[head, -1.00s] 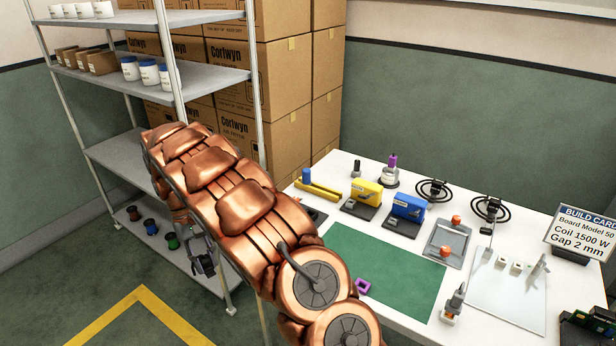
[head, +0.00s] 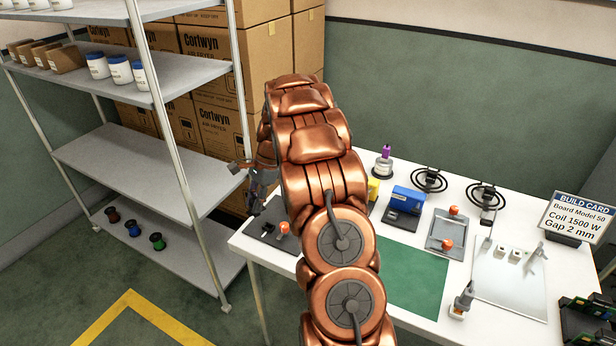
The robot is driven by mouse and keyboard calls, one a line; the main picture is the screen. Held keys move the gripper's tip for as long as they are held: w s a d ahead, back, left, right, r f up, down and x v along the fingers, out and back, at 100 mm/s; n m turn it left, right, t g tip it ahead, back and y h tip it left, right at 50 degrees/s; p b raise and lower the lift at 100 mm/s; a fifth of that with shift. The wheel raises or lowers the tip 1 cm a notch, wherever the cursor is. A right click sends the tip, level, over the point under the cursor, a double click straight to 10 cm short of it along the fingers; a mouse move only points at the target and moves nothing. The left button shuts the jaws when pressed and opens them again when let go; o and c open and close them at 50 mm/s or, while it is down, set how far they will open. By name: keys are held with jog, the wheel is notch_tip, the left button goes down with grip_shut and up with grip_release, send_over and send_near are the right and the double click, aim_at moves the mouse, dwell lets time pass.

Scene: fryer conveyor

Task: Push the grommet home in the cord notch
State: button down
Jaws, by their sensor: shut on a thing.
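My gripper (head: 257,185) shows small and dark at the left of my copper arm, near the shelf rack and beyond the table's left edge. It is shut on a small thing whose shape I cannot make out. I cannot pick out the grommet or the cord notch with certainty. A dark grey plate with an orange-topped piece (head: 283,229) lies at the table's left end, below and right of the gripper.
The white table (head: 260,258) carries a green mat (head: 420,280), a blue device (head: 407,201), black coils (head: 430,180), a grey tray with orange knobs (head: 440,237) and a pale glass plate (head: 510,290). A metal rack (head: 150,165) stands left. Cartons (head: 215,135) stand behind.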

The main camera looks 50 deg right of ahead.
jog(key=s+d+r+m+t+h+p, duration=0.1)
jog(key=s+d+m+t+h, duration=0.15)
jog(key=d+m, duration=0.4)
jog(key=s+d+r+m+t+h+p, duration=0.1)
jog(key=s+d+r+m, duration=0.1)
jog(key=s+d+m, duration=0.35)
jog(key=shift+m, duration=0.4)
jog(key=shift+w+d+f+b, duration=0.2)
jog(key=shift+d+f+b, duration=0.25)
jog(key=shift+f+b, duration=0.55)
jog(key=shift+w+d+f+b, duration=0.25)
jog(key=shift+d+f+b, duration=0.2)
jog(key=shift+f+b, duration=0.5)
jog(key=shift+w+d+f+b, duration=0.2)
jog(key=shift+d+f+b, duration=0.25)
jog(key=shift+f+b, duration=0.55)
jog(key=shift+f+p, duration=0.4)
jog(key=shift+p, duration=0.15)
jog(key=shift+p, duration=0.95)
jog(key=shift+f+b, duration=0.3)
jog(key=shift+f, duration=1.1)
jog(key=c, duration=0.8)
grip_release()
